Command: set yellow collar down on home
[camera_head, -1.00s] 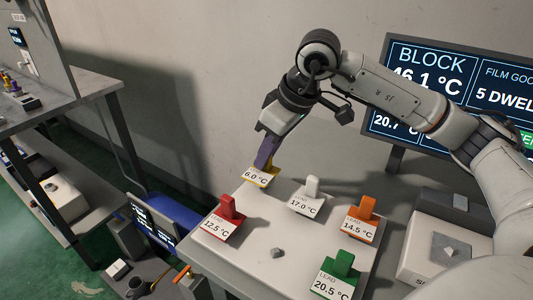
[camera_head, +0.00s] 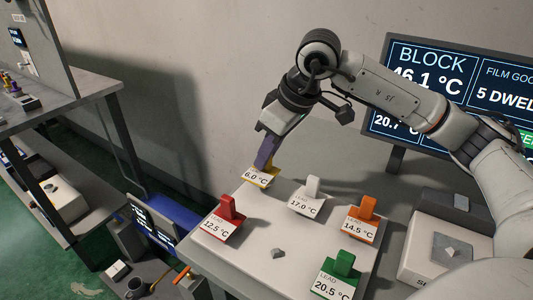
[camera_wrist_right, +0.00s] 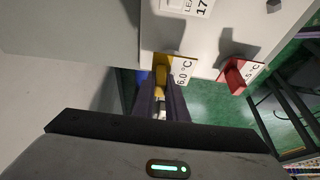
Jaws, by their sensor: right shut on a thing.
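The yellow collar (camera_head: 260,179), with a tag reading 6.0 °C, is at the far left corner of the white table (camera_head: 262,226). My right gripper (camera_head: 265,166) comes down from above and is shut on it. In the right wrist view the collar (camera_wrist_right: 161,75) sits between the fingers of the gripper (camera_wrist_right: 160,92), close to the table edge. I cannot tell whether its base touches the table. No spot marked as home can be made out under it. My left gripper is not in view.
Red (camera_head: 226,212), white (camera_head: 312,188), orange (camera_head: 366,210) and green (camera_head: 343,266) collars with temperature tags stand on the table. A screen (camera_head: 425,75) stands behind at right. A blue bin (camera_head: 170,215) is beyond the left edge.

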